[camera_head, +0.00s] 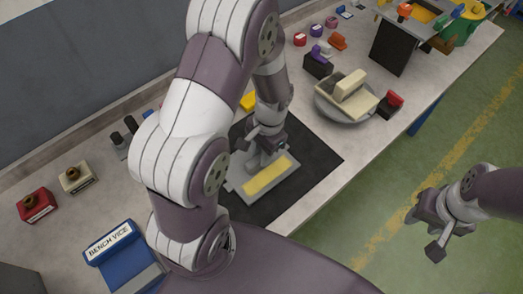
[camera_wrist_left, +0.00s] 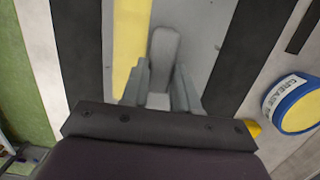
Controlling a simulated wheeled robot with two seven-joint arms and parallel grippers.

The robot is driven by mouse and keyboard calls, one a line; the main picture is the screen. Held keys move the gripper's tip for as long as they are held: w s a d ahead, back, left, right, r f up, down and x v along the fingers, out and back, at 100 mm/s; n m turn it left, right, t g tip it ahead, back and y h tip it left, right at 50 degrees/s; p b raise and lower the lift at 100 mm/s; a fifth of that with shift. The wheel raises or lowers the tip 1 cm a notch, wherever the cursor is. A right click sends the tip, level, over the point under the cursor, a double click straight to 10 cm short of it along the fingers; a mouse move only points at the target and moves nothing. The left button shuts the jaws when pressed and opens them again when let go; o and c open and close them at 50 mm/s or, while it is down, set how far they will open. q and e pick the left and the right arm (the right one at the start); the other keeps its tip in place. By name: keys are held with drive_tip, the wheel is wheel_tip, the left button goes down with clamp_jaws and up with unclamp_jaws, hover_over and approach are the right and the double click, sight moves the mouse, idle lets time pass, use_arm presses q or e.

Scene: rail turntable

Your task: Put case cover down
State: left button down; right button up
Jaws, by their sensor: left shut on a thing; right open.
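The case cover (camera_head: 239,187) is a flat grey plate with a yellow strip and an upright grey handle. It is at the black mat (camera_head: 316,151), on or just above it; I cannot tell which. My left gripper (camera_head: 262,158) is shut on the cover's handle from above. In the left wrist view the handle stands between the fingers (camera_wrist_left: 160,90), with the grey plate (camera_wrist_left: 197,40) and its yellow strip behind. My arm hides part of the plate and mat in the head view. My right gripper (camera_head: 432,228) is open and empty, out over the green floor.
A blue bench vice (camera_head: 112,245) is at the lower left, with red and cream weights (camera_head: 76,178) nearby. A blue-and-yellow grease tin (camera_wrist_left: 290,105) is beside the mat. The table's front edge is close to the mat.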

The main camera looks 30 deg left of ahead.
use_arm(q)
drive_tip(key=shift+d, duration=0.1)
drive_tip(key=c, duration=0.8)
unclamp_jaws()
drive_tip(key=shift+c, duration=0.2)
wheel_tip(320, 180, up, 12)
drive_tip(key=w+f, duration=0.1)
drive_tip(key=w, duration=0.1)
drive_tip(key=s+d+f+n+t, duration=0.1)
drive_tip(key=s+d+n+t, duration=0.1)
drive_tip(key=s, duration=0.4)
drive_tip(key=shift+s+d+f+n+t+h, duration=0.2)
drive_tip(key=shift+n+t+h, duration=0.3)
drive_tip(key=shift+n, duration=0.7)
drive_tip(key=shift+w, duration=0.15)
